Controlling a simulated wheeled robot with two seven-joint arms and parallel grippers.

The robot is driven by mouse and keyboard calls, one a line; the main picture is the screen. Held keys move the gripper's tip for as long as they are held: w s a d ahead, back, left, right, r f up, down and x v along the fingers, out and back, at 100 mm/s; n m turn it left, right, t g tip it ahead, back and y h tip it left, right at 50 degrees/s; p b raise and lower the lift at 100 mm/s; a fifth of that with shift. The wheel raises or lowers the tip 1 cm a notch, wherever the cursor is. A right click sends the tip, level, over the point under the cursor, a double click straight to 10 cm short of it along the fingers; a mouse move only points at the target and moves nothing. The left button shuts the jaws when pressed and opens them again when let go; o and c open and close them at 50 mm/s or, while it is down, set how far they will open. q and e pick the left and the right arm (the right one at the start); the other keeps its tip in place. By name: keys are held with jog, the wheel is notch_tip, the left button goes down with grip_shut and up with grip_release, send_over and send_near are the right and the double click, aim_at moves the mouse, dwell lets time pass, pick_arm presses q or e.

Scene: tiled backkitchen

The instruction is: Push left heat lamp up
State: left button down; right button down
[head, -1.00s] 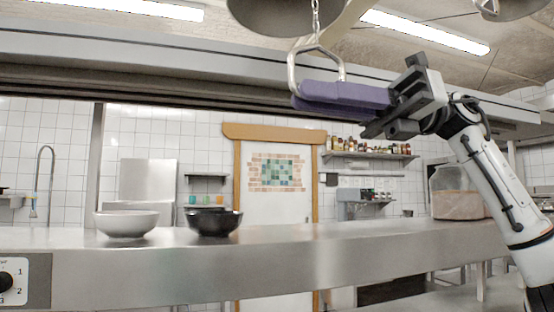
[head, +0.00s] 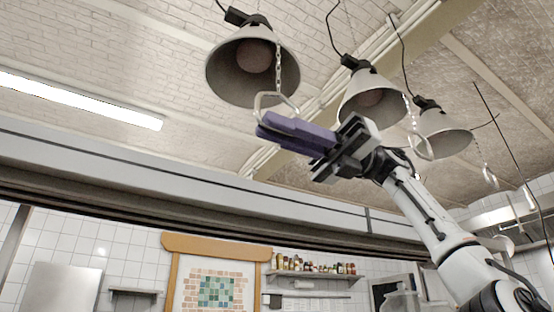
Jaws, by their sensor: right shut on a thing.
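The left heat lamp (head: 228,78) is a grey-white cone shade with a bulb inside, hanging at top centre-left in the head view. A chain (head: 278,70) runs down in front of its shade to a metal loop handle (head: 288,103). My right gripper (head: 266,127), with long purple fingers, is shut on the handle's lower part, just below and right of the shade. The exact grip is partly hidden by the fingers. My left gripper is not in view.
Two more heat lamps hang to the right, a middle one (head: 360,96) and a far one (head: 440,136), with their own handles. A long metal beam (head: 130,165) crosses below. A lit ceiling tube (head: 80,100) is at left.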

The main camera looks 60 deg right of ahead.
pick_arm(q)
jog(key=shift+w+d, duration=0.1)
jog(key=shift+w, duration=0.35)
pick_arm(e)
jog(key=shift+r, duration=0.8)
jog(key=c, duration=1.9)
grip_release()
jog(key=shift+d, duration=0.1)
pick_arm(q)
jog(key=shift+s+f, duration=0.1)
pick_arm(e)
jog(key=shift+o, duration=0.2)
jog(key=shift+f, duration=0.15)
